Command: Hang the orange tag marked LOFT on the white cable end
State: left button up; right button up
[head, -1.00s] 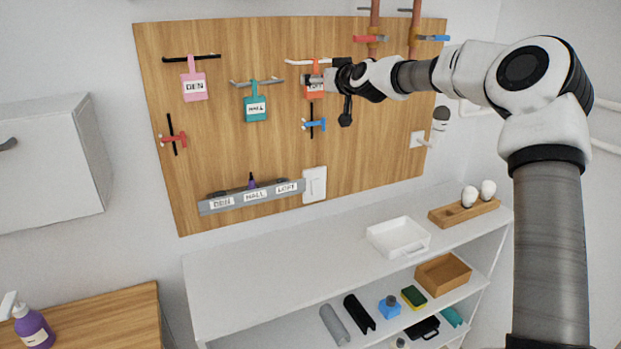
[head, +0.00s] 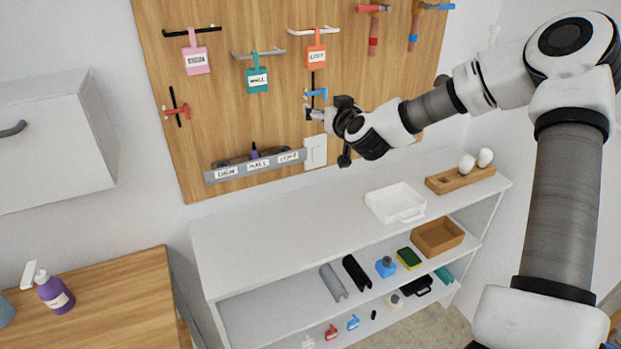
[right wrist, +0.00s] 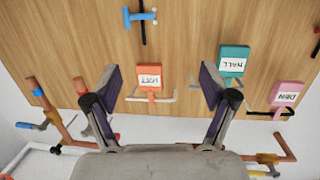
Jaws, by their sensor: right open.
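The orange tag marked LOFT (head: 316,56) hangs by its strap on the white cable end (head: 303,31), which sticks out from the wooden board. In the right wrist view the orange tag (right wrist: 149,76) and the white cable end (right wrist: 165,99) show upside down between the fingers. My right gripper (head: 309,114) is below the tag, near the blue-handled valve, and apart from the tag. Its two fingers (right wrist: 163,90) are spread with nothing held between them. My left gripper is in neither view.
A pink DEN tag (head: 196,60) and a teal HALL tag (head: 257,79) hang to the left on black and grey cable ends. A blue valve handle (head: 316,93) is close to my right gripper. A grey labelled rack (head: 255,165) and white shelf (head: 290,220) lie below.

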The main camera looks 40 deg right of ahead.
jog(key=s+a+f+b, duration=0.1)
jog(key=a+f+b, duration=0.1)
jog(key=f, duration=0.5)
jog(key=s+a+f+h+b, duration=0.1)
jog(key=s+a+f+b, duration=0.1)
jog(key=a+f, duration=0.2)
notch_tip(320, 180, down, 3)
jog(key=shift+a+r+m, duration=0.1)
jog(key=shift+a+m, duration=0.25)
jog(key=shift+m, duration=0.05)
